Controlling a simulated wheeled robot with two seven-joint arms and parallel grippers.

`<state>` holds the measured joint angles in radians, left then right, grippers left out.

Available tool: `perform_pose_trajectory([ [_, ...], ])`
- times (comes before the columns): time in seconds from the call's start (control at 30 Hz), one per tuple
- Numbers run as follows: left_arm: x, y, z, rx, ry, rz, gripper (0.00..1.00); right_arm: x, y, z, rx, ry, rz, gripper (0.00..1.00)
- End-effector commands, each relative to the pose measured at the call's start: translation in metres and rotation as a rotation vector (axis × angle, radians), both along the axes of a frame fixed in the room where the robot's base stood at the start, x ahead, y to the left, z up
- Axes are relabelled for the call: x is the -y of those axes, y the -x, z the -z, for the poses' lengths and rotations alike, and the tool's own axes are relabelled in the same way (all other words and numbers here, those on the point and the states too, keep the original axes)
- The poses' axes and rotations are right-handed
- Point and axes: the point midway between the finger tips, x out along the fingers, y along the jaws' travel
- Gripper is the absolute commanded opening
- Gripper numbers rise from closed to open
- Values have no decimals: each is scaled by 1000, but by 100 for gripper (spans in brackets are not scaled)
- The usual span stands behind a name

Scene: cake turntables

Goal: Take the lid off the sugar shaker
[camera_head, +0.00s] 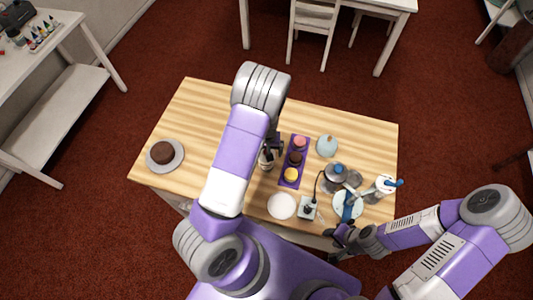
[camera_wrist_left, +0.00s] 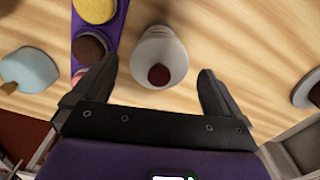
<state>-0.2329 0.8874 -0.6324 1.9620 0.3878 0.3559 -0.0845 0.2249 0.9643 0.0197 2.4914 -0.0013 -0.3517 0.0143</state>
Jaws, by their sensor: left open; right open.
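A white, round container with a dark red knob on top, which looks like the sugar shaker (camera_wrist_left: 158,55), stands on the wooden table between my left fingers in the left wrist view. In the head view the shaker (camera_head: 266,161) is partly hidden beside my left arm. My left gripper (camera_head: 274,147) is open over it; in the left wrist view both fingers (camera_wrist_left: 158,90) are spread, with a gap on each side of the shaker. The lid with its knob is on the shaker. My right gripper (camera_head: 341,238) is open and empty near the table's front edge, at the right.
A purple tray (camera_head: 283,182) with small cakes lies just right of the shaker. A pale blue object (camera_head: 327,146), a white disc (camera_head: 282,206), a corded device (camera_head: 307,209) and a blue-handled white container (camera_head: 384,186) crowd the right. A chocolate cake (camera_head: 162,153) stands far left.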

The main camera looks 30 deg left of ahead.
Motion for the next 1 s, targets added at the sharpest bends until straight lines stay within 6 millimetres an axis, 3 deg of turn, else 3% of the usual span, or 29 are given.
perform_pose_trajectory([
  [0.13,-1,0,17,0,0,0,100,0,0,1,1,0,0,43],
  [0.4,0,-1,19,2,0,1,100,0,0,1,1,0,0,43],
  [0.73,0,-1,19,1,0,0,49,0,0,1,1,0,0,43],
  [1.0,0,-1,16,2,0,1,49,0,0,1,1,0,0,43],
])
